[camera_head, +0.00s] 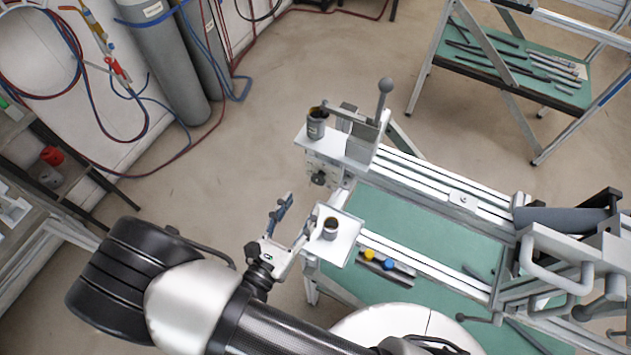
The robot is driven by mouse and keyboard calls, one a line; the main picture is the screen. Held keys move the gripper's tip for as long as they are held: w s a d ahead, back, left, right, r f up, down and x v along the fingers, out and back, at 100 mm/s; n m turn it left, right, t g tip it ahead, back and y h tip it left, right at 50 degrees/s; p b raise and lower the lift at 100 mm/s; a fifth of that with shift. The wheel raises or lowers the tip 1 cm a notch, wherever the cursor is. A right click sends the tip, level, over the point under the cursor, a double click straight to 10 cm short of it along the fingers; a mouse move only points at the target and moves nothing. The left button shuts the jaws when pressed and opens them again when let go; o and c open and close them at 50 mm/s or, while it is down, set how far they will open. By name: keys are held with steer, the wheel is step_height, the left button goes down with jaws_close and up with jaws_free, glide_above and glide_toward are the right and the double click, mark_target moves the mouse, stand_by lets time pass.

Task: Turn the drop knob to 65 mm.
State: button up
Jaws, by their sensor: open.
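The frame jig (440,190) has pale metal rails and stands right of centre. A small dark knob (319,179) sits on the front face of its upper left end, below a white plate. I take it for the drop knob, but no label or millimetre scale is readable. My gripper (294,222) is open and empty, left of the jig's lower white plate. It is below and left of the dark knob in the picture, apart from it. Its fingers point up the picture.
Small dark-topped cups stand on the upper plate (352,163) and lower plate (346,252). A lever with a ball end (385,86) rises beside the upper one. Clamps with grey handles (555,265) fill the right. Gas cylinders (172,60) and hoses stand upper left. Floor is clear between.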

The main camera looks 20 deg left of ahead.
mark_target(316, 181)
steer(key=w, duration=0.8)
steer(key=shift+w+d, duration=0.2)
steer(key=shift+d, duration=0.15)
steer(key=c, duration=1)
steer(key=shift+n, duration=0.4)
steer(key=n+p, duration=0.1)
steer(key=n, duration=0.4)
steer(key=shift+a+n, duration=0.1)
steer(key=shift+n, duration=0.2)
steer(key=n+p, duration=0.1)
steer(key=n, duration=0.4)
steer(key=shift+f, duration=0.1)
steer(key=shift+n, duration=0.4)
